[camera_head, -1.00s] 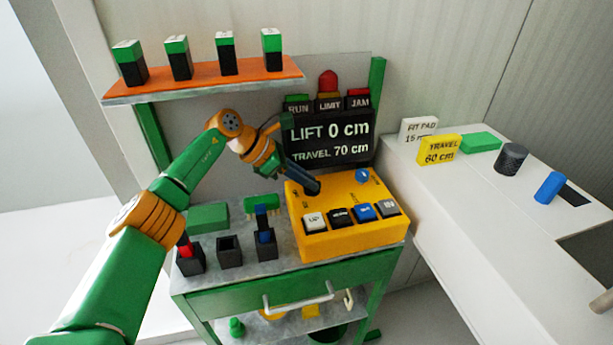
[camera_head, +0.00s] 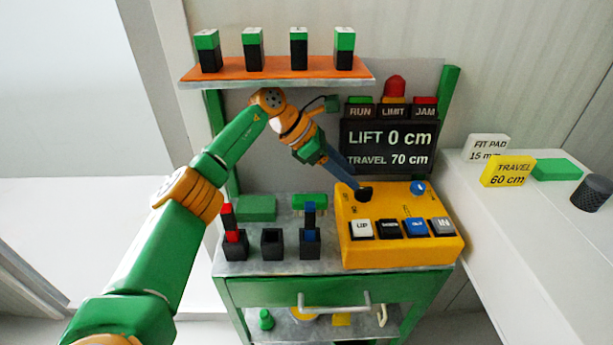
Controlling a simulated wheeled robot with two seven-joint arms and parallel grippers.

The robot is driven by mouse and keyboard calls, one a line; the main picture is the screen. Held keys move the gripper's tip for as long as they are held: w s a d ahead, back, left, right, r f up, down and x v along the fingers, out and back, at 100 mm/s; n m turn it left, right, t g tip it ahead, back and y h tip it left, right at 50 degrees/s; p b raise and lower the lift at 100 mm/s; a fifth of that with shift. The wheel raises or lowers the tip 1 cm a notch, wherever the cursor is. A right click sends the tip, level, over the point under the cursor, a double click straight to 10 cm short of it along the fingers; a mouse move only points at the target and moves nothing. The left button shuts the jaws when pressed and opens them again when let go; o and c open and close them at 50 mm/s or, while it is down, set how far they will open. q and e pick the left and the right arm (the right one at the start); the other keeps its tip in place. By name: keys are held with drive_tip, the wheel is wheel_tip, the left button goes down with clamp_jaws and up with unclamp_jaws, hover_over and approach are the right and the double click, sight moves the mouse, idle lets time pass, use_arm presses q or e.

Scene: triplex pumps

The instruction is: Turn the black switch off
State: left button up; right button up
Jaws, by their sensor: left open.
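The yellow control box (camera_head: 400,252) stands on the grey top of the green cart. The black switch (camera_head: 365,194) sits near the box's back left corner, partly hidden by my gripper. My left gripper (camera_head: 351,184) reaches down from the upper left, its long blue-grey fingers ending at the switch. It is open; I cannot tell whether the fingers touch the switch. A white UP button (camera_head: 362,229), a black button (camera_head: 388,229), a blue button (camera_head: 415,228) and a grey button (camera_head: 441,227) line the box's front. My right gripper is out of view.
A blue knob (camera_head: 418,187) sits at the box's back right. The display (camera_head: 390,147) behind reads LIFT 0 cm, TRAVEL 70 cm. Black holders (camera_head: 272,245) stand left of the box. An orange shelf (camera_head: 280,72) hangs above. A white counter (camera_head: 500,235) lies right.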

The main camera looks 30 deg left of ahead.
use_arm(q)
drive_tip(key=s+a+b, duration=0.2)
drive_tip(key=s+a, duration=0.4)
drive_tip(key=a, duration=0.4)
drive_tip(key=shift+s+a+r+b, duration=0.15)
drive_tip(key=shift+s+b, duration=0.2)
drive_tip(key=shift+s, duration=0.05)
